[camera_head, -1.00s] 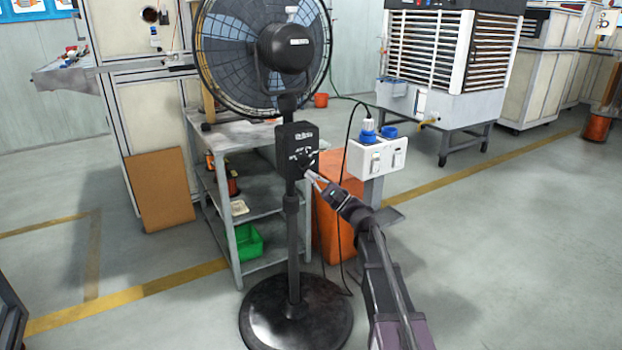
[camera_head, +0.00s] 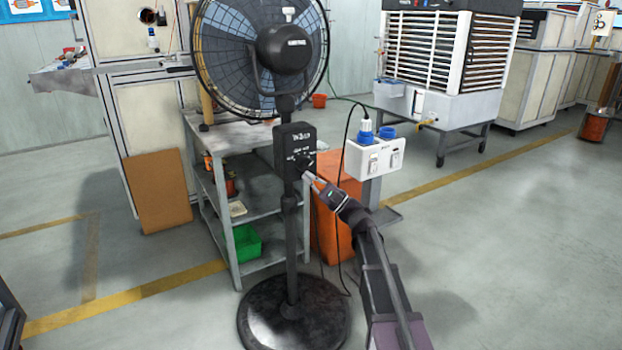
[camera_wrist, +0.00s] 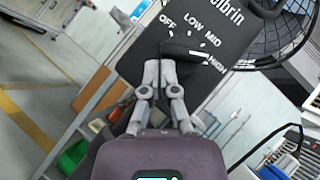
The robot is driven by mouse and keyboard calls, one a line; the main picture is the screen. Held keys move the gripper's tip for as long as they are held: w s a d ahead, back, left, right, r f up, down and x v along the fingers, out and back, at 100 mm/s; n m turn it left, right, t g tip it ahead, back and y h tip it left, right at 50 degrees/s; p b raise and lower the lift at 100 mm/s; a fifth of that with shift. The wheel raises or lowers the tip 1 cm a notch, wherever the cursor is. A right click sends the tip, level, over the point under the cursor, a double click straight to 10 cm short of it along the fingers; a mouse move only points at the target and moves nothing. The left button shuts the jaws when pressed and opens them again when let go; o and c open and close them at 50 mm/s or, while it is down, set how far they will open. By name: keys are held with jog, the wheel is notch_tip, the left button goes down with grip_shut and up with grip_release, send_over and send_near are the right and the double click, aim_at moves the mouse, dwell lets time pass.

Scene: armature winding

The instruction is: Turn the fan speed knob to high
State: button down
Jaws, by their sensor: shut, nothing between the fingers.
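The black fan control box (camera_head: 294,145) is on the stand of a pedestal fan. In the wrist view the box (camera_wrist: 240,40) shows tilted, with OFF, LOW, MID and HIGH printed around a dark speed knob (camera_wrist: 180,50). The knob's bar lies toward the MID and HIGH side, but its exact setting is hard to tell. My gripper (camera_head: 308,177) is at the lower right of the box. In the wrist view my gripper (camera_wrist: 160,68) has its fingers shut with nothing between them. Its tips are beside the knob at its lower left; contact is unclear.
The fan head (camera_head: 262,50) is above the box, and its round base (camera_head: 293,315) is on the floor. A white socket box (camera_head: 374,157) with plugs stands just right of my gripper. An orange bin (camera_head: 338,215) and a grey shelf (camera_head: 222,185) stand behind the fan.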

jog(key=shift+f, duration=0.2)
jog(key=f+b, duration=0.1)
jog(key=d+f+b, duration=0.1)
jog(key=w+f+b, duration=0.1)
jog(key=shift+d+f+b, duration=0.25)
jog(key=shift+d+b, duration=0.1)
jog(key=shift+b, duration=0.05)
jog(key=a+b+v, duration=0.1)
jog(key=b+v, duration=0.4)
jog(key=v, duration=0.5)
jog(key=shift+s+f+b, duration=0.3)
jog(key=shift+b, duration=0.1)
jog(key=shift+a, duration=0.1)
